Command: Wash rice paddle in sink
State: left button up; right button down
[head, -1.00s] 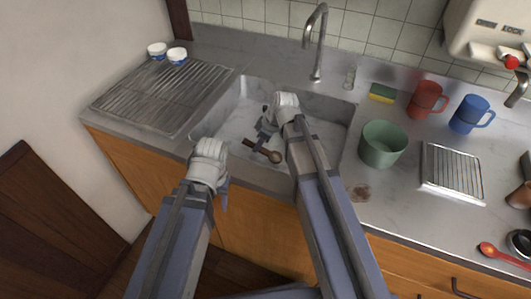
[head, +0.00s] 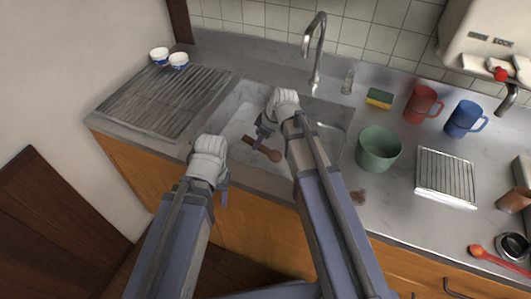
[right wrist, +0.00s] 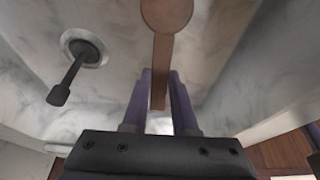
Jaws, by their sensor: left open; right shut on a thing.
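The brown wooden rice paddle (head: 274,155) is inside the grey sink (head: 227,114), its round end toward the sink's front right. My right gripper (head: 263,136) reaches into the sink and is shut on the paddle's handle. In the right wrist view the paddle (right wrist: 166,14) extends from between the fingers (right wrist: 160,76), round end away from them. I cannot tell whether it touches the sink floor. My left gripper (head: 223,194) is open and empty near the counter's front edge, left of the right arm. The faucet (head: 317,50) stands behind the sink; no water stream is visible.
A ribbed drainboard (head: 165,100) with two small cups (head: 178,61) lies left. Right of the sink are a green tub (head: 378,148), sponge (head: 379,98), red mug (head: 421,103), blue mug (head: 464,118) and rack (head: 445,175). A dark drain (right wrist: 88,48) shows in the sink.

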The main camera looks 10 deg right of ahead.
notch_tip(320, 180, up, 11)
jog(key=p, duration=1)
jog(key=shift+f, duration=0.15)
dwell(1.4)
notch_tip(320, 180, up, 5)
jog(key=p, duration=0.5)
